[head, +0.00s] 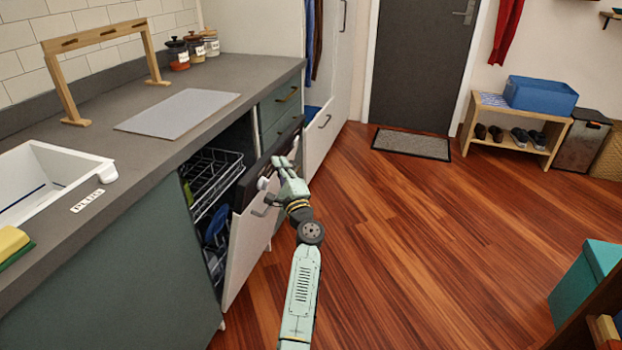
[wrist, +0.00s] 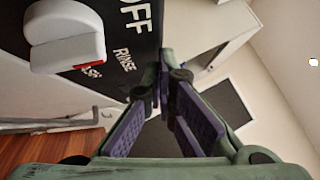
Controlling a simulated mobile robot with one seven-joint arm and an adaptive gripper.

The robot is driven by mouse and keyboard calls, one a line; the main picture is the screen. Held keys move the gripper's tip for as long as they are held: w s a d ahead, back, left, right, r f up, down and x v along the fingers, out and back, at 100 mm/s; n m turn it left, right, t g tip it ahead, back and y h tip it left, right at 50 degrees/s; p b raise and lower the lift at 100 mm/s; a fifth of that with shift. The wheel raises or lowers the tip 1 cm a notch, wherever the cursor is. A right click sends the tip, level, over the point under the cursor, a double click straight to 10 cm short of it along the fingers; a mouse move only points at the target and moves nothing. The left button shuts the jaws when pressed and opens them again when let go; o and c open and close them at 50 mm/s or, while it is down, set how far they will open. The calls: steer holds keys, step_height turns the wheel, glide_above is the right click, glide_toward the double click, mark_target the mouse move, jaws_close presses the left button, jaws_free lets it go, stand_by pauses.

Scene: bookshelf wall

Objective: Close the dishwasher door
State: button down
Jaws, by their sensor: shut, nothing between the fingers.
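The dishwasher door (head: 248,235) is a white panel with a dark control strip along its top. It stands ajar and tilted outward under the counter, with a dark gap behind it. A wire rack (head: 208,178) and some dishes show inside. My gripper (head: 285,163) is at the upper outer part of the door, near the control strip. In the wrist view my gripper (wrist: 163,85) has its fingers shut and empty. There the control strip (wrist: 118,50) reads OFF and RINSE beside a white knob (wrist: 66,38). I cannot tell whether the fingers touch the door.
The grey counter (head: 225,85) runs above the dishwasher, with a sink (head: 45,190) at left. Drawers (head: 280,105) adjoin the dishwasher on its far side. Open wooden floor (head: 400,240) lies to the right. A teal box (head: 585,280) stands at lower right.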

steer(key=w+a+r+n+g+p, duration=0.1)
steer(key=w+a+r, duration=0.2)
steer(key=a, duration=0.8)
steer(key=shift+w+a+p, duration=0.15)
steer(key=shift+a+p, duration=0.15)
steer(key=shift+p, duration=0.05)
steer(key=shift+d, duration=0.15)
